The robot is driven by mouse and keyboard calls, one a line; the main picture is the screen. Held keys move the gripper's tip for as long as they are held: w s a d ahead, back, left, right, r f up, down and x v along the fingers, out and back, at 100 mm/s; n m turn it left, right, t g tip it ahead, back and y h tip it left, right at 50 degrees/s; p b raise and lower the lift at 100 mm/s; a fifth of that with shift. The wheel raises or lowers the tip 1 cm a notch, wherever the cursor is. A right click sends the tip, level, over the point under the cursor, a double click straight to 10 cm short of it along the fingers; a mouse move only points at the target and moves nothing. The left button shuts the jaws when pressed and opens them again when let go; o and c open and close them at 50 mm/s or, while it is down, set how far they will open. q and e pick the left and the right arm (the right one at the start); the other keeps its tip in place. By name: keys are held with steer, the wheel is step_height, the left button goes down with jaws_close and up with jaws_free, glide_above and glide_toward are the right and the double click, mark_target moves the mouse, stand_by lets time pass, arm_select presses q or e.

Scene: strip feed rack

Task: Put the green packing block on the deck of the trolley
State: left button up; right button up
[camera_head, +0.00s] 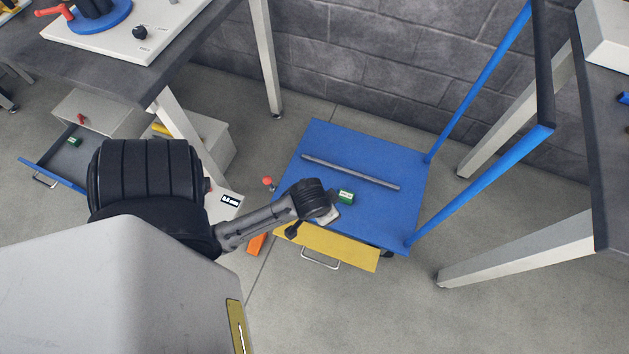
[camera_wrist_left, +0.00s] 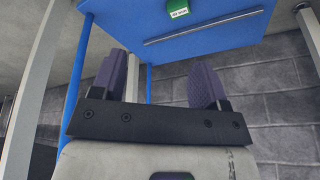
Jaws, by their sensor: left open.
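The green packing block (camera_head: 346,197) with a white label sits on the blue deck (camera_head: 390,153) of the trolley, near the yellow-fronted side. It also shows at the top edge of the left wrist view (camera_wrist_left: 177,9), with blue deck around it. My left gripper (camera_wrist_left: 160,72) is open, with nothing between its fingers, and apart from the block. In the head view my left wrist is over the deck's near edge, just left of the block, and hides most of the fingers. My right gripper is not in view.
A grey strip (camera_head: 350,172) lies on the deck behind the block. Blue handle posts (camera_head: 480,190) rise at the trolley's right. A yellow drawer front (camera_head: 335,248) is below the deck. Another small green piece (camera_head: 74,142) is in the open drawer at left. Workbenches stand at both sides.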

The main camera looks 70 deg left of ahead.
arm_select(q)
steer(key=s+d+r+m+h, duration=0.1)
steer(key=s+d+r+m, duration=0.1)
steer(key=s+d+m, duration=0.3)
steer(key=s+d, duration=0.1)
steer(key=d, duration=0.2)
steer(key=shift+d+r+h, duration=0.3)
steer(key=shift+d+h, duration=0.05)
steer(key=shift+h, duration=0.05)
